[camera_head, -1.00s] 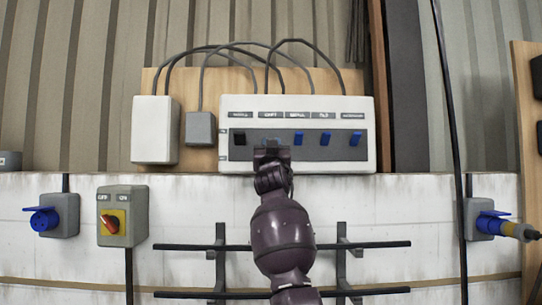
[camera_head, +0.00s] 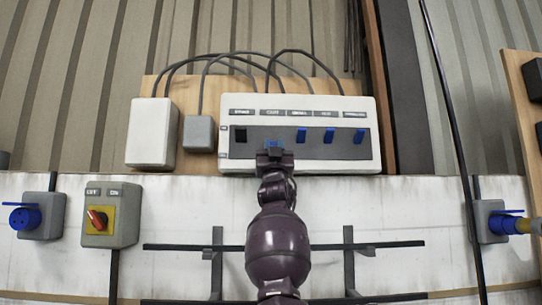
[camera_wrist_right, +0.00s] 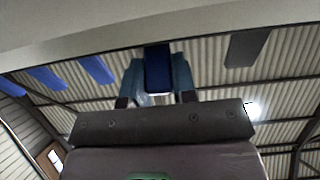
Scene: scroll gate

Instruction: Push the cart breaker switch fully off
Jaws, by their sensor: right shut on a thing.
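The breaker panel (camera_head: 300,166) is a white box with a dark strip and a row of switches under labels. The cart breaker switch (camera_head: 272,143) is blue, second from the left, and partly hidden by my right gripper (camera_head: 272,154). In the right wrist view the blue cart switch (camera_wrist_right: 158,70) sits between the two fingers of my right gripper (camera_wrist_right: 158,86), which is shut on it. The switch appears slightly lower than its blue neighbours, but its exact position is hard to tell. My left gripper is not in view.
A black switch (camera_head: 240,135) is left of the cart switch, and blue switches (camera_head: 301,135) are to its right. A rotary switch box (camera_head: 112,214) and blue sockets (camera_head: 40,216) are on the white wall below. Dark rails (camera_head: 365,246) run beside my arm.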

